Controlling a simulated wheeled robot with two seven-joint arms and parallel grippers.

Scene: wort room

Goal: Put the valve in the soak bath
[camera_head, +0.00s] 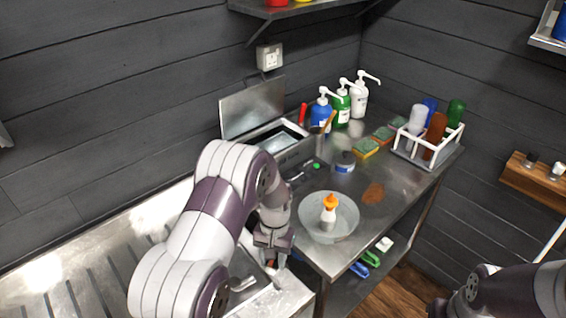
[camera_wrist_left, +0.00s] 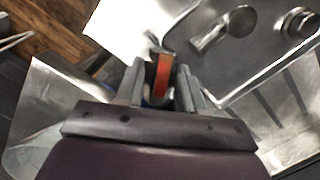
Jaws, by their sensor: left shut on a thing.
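My left gripper (camera_head: 271,254) is low over the front edge of the sink counter, just left of the bowl. A metal tank with a raised lid, apparently the soak bath (camera_head: 302,130), stands at the back against the wall, open at the top and partly hidden by my left arm. My right arm is at the lower right; its fingers are not clearly visible.
A bowl (camera_head: 343,233) with an orange-capped bottle (camera_head: 328,213) stands beside my left gripper. The sink (camera_wrist_left: 245,60) shows in the wrist view.

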